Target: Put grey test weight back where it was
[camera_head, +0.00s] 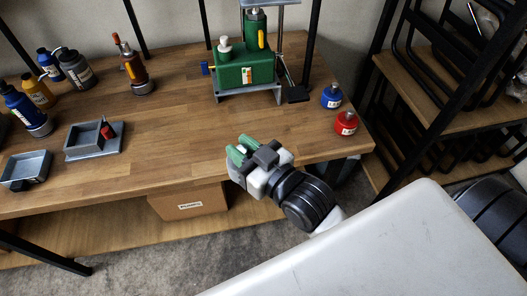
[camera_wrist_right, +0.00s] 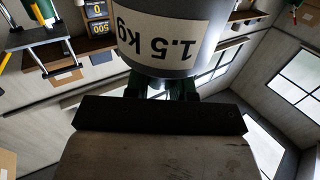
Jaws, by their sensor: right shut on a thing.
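The grey test weight (camera_wrist_right: 170,38) fills the top of the right wrist view. Its pale label reads "1.5 kg" and appears upside down there. My right gripper (camera_head: 238,153) has green fingers and is over the front edge of the wooden workbench (camera_head: 190,125). In the right wrist view its fingers (camera_wrist_right: 160,88) are shut on the narrow end of the weight. In the head view I cannot make out the weight clearly at the fingers. A blue weight (camera_head: 331,96) and a red weight (camera_head: 346,124) stand at the bench's right end. My left gripper is not in view.
A green machine (camera_head: 245,72) on a metal stand is at the back. Several bottles (camera_head: 75,70) and grey metal trays (camera_head: 93,142) occupy the left. The bench middle is clear. A cardboard box (camera_head: 188,203) sits below; a shelf rack (camera_head: 430,85) stands right.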

